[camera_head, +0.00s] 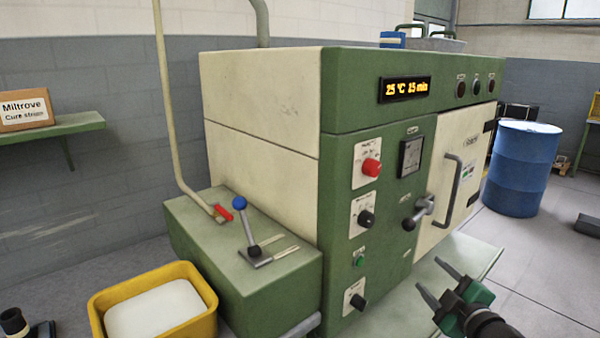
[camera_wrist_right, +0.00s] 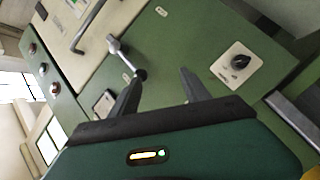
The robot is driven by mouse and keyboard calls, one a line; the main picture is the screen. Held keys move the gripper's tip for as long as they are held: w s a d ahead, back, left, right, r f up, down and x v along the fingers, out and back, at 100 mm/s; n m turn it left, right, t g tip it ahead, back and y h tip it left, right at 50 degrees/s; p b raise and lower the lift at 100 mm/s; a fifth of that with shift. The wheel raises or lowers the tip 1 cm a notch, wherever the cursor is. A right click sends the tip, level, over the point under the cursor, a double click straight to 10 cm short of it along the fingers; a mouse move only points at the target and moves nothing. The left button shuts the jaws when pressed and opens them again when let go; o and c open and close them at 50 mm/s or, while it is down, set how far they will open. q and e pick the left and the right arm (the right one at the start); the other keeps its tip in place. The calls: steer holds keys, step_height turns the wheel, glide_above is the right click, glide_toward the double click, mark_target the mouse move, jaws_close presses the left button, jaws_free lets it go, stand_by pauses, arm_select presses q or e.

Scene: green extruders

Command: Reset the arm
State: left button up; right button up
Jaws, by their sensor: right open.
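My right gripper (camera_head: 433,281) is at the lower right of the head view, open and empty, in front of the green machine (camera_head: 345,72) and apart from it. Its two dark fingers also show in the right wrist view (camera_wrist_right: 158,92), with nothing between them. Ahead of them in that view is the machine's grey latch handle (camera_wrist_right: 122,58); the same handle (camera_head: 424,207) shows beside the cream door (camera_head: 445,150) in the head view. My left gripper is not clearly in view; a small dark part at the bottom left edge cannot be made out.
A red knob (camera_head: 371,167) and black knobs (camera_head: 366,218) are on the front panel. A blue-topped lever (camera_head: 245,225) stands on the green side box. A yellow bin (camera_head: 205,325) is lower left. A blue barrel (camera_head: 522,170) stands right. Floor at lower right is clear.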

steer(key=s+a+f+m+g+h, duration=0.1)
steer(key=s+a+f+m+g, duration=0.35)
steer(key=f, duration=0.45)
steer(key=s+a+f+m+g+h, duration=0.1)
steer(key=s+f+m+g+h, duration=0.15)
steer(key=s+f+m, duration=0.4)
steer(key=s+a+f+g+y, duration=0.1)
steer(key=s+a+f+g, duration=0.15)
steer(key=s, duration=0.25)
steer(key=s+a+f+m+g, duration=0.1)
steer(key=s+a+f+g, duration=0.1)
steer(key=s+f, duration=0.25)
steer(key=s+a+f+g+y, duration=0.1)
steer(key=s+a+f+g, duration=0.1)
steer(key=s, duration=0.3)
steer(key=w+p+v, duration=0.2)
steer(key=p+v, duration=0.7)
steer(key=p, duration=0.1)
steer(key=w+r+p+v, duration=0.1)
steer(key=w+p+v, duration=0.1)
steer(key=p+v, duration=0.8)
steer(key=shift+w, duration=0.45)
steer(key=shift+d, duration=0.1)
steer(key=shift+r, duration=0.1)
